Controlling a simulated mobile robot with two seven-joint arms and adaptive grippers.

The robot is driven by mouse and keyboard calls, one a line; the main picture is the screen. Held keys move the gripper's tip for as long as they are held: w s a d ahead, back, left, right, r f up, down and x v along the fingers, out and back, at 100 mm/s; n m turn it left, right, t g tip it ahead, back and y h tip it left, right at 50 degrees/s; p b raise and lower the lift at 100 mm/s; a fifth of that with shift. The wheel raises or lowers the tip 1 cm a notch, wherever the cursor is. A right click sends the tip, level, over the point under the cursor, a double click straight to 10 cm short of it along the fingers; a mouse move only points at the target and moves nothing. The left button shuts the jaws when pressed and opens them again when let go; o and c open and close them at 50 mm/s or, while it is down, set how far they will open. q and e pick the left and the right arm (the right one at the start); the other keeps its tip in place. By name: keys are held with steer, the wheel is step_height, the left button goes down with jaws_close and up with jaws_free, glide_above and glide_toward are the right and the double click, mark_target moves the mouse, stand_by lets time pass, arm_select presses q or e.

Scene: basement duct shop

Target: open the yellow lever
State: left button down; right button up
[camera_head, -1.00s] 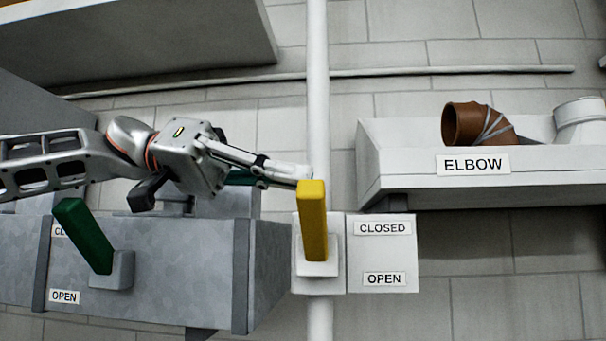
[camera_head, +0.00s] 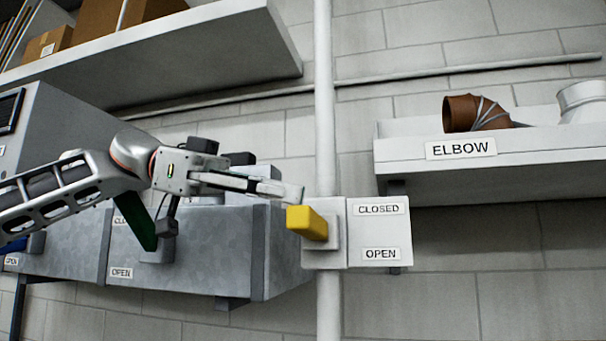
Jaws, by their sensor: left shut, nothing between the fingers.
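The yellow lever (camera_head: 306,223) is on a white mounting plate (camera_head: 338,258) on the vertical white pipe. It sticks out from the plate toward me and a little left, at a height between the CLOSED label (camera_head: 379,209) and the OPEN label (camera_head: 380,254). My left gripper (camera_head: 296,193) comes in from the left, shut and empty. Its fingertips are just above the lever's outer end; I cannot tell whether they touch it. My right gripper is not in view.
A green lever (camera_head: 136,220) on a grey metal box (camera_head: 205,250) is partly behind my left arm. A shelf labelled ELBOW (camera_head: 460,148) holds a brown elbow pipe (camera_head: 476,112) at right. An upper shelf (camera_head: 200,50) carries cardboard boxes. The wall below right is clear.

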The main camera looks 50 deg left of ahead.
mark_target(288, 228)
arm_select(q)
step_height(288, 228, down, 3)
steer(key=m+b, duration=0.1)
steer(key=m+t+b, duration=0.1)
steer(key=b, duration=0.1)
steer(key=shift+s+d+f+m, duration=0.15)
steer(key=shift+m, duration=0.15)
steer(key=shift+f+m+b, duration=0.2)
steer(key=shift+m+b, duration=0.3)
steer(key=shift+s+f+m+t+b, duration=0.1)
steer(key=shift+f+m+t+b, duration=0.3)
steer(key=shift+b, duration=0.1)
steer(key=shift+s+d+f+y+b, duration=0.1)
steer(key=shift+f+y+b, duration=0.05)
steer(key=shift+y+b, duration=0.2)
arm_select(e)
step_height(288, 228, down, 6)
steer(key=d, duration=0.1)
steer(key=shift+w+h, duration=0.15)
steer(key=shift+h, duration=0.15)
arm_select(q)
steer(key=shift+f, duration=0.1)
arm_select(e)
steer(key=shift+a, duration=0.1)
